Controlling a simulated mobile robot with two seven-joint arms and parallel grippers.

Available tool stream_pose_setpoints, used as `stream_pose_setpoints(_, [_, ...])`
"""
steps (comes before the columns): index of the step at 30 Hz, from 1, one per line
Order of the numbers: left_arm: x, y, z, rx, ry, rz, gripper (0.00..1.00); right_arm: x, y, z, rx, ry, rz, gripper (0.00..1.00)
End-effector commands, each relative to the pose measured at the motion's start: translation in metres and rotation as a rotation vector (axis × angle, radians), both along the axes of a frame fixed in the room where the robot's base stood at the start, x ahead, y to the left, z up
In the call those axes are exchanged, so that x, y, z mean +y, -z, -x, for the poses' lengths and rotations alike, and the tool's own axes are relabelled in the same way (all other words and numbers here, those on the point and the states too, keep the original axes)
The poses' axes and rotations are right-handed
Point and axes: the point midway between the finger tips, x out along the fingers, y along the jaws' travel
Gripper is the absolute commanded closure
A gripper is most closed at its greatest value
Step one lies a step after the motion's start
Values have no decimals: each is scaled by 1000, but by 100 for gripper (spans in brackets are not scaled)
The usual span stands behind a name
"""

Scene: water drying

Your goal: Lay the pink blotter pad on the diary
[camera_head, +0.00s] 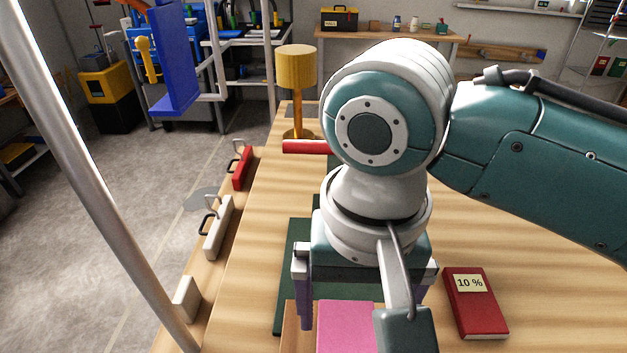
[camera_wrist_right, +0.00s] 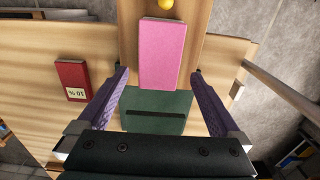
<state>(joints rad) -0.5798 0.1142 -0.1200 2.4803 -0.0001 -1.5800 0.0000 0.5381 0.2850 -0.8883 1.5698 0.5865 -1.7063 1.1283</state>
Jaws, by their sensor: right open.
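The pink blotter pad (camera_head: 345,327) lies flat on a light wooden support (camera_head: 298,325) at the near edge of the head view; it also shows in the right wrist view (camera_wrist_right: 163,52). My right gripper (camera_head: 362,308) is open with nothing held, its purple fingers apart over the dark green flat thing (camera_head: 292,270). In the right wrist view the gripper (camera_wrist_right: 160,74) points toward the pad, and the green thing (camera_wrist_right: 155,100) shows a black slit or band. A red book (camera_head: 475,303), possibly the diary, lies right of the gripper with a "10 %" label. My left gripper is out of view.
A yellow knob (camera_wrist_right: 166,4) is beyond the pad. Table around the red book is clear.

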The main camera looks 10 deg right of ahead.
Motion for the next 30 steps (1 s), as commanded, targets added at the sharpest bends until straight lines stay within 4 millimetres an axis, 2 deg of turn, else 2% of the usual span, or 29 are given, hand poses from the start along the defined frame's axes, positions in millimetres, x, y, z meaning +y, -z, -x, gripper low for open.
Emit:
stream_pose_setpoints(1, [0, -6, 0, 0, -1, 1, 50, 1, -15, -1, -4, 0, -2, 0])
stream_pose_setpoints(3, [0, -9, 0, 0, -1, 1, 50, 0, -28, -1, -2, 0, -1, 0])
stream_pose_setpoints(9, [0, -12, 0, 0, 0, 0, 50, 0, -52, 0, 0, 0, -1, 0])
stream_pose_setpoints(13, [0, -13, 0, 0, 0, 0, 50, 0, -56, 0, 0, 1, -1, 0])
stream_pose_setpoints(17, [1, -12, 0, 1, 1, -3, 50, 6, -52, 7, -2, -32, -30, 0])
stream_pose_setpoints(23, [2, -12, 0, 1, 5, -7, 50, 24, -37, 43, -92, -209, -192, 0])
stream_pose_setpoints(26, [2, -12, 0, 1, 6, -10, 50, 12, -33, 62, -183, -281, -222, 0])
stream_pose_setpoints(30, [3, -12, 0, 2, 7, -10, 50, -29, -32, 87, -278, -349, -144, 0])
